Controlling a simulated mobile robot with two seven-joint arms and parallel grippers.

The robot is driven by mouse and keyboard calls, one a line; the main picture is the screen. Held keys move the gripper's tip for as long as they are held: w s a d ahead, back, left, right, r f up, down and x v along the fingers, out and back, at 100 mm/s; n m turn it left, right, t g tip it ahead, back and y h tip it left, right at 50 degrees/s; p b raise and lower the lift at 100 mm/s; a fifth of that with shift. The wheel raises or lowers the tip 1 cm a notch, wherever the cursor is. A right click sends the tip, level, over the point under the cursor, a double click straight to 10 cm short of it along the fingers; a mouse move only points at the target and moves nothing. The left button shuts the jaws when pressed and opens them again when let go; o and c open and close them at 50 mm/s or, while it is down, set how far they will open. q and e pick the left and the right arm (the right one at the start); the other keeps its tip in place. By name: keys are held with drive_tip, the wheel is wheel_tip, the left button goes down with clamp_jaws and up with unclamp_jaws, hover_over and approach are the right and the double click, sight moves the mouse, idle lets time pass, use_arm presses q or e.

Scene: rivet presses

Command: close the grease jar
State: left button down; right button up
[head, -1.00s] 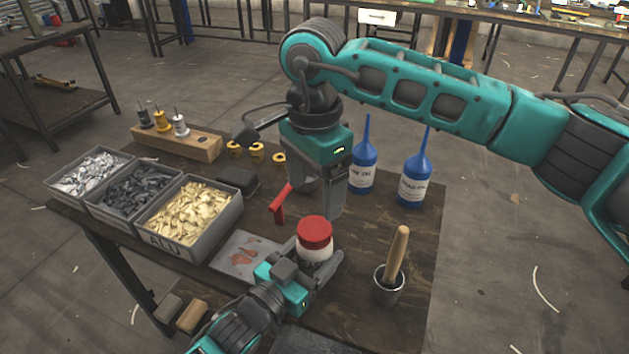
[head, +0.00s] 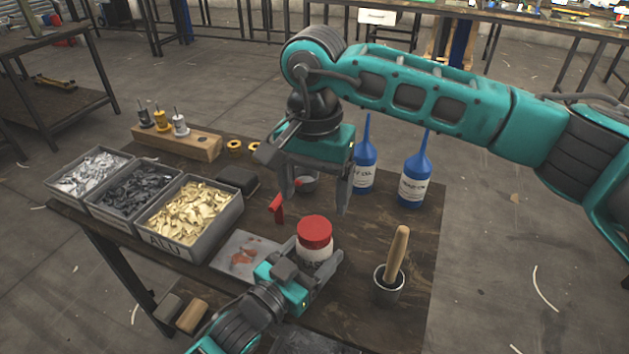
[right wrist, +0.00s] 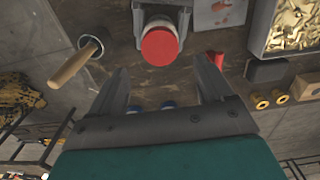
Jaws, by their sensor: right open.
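The grease jar (head: 316,256) is a pale jar with a red lid (head: 315,232) on its top; it stands upright at the table's front. The lid also shows in the right wrist view (right wrist: 159,46). I cannot tell how tightly it sits. My left gripper (head: 322,264) is shut around the jar's body from the front. My right gripper (head: 316,206) points down, open and empty, above and behind the jar. In the right wrist view its fingers (right wrist: 163,70) are spread wide, with the lid beyond the gap between their tips.
A red-handled item (head: 277,208) lies left of the jar. A metal cup with a wooden-handled tool (head: 397,255) stands to the right. Two blue-topped bottles (head: 363,160) stand behind. Grey bins of rivets (head: 190,222) and a stained sheet (head: 240,255) are on the left.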

sight(315, 227)
wheel_tip(315, 227, down, 7)
drive_tip(key=shift+r, duration=0.1)
idle(0.4)
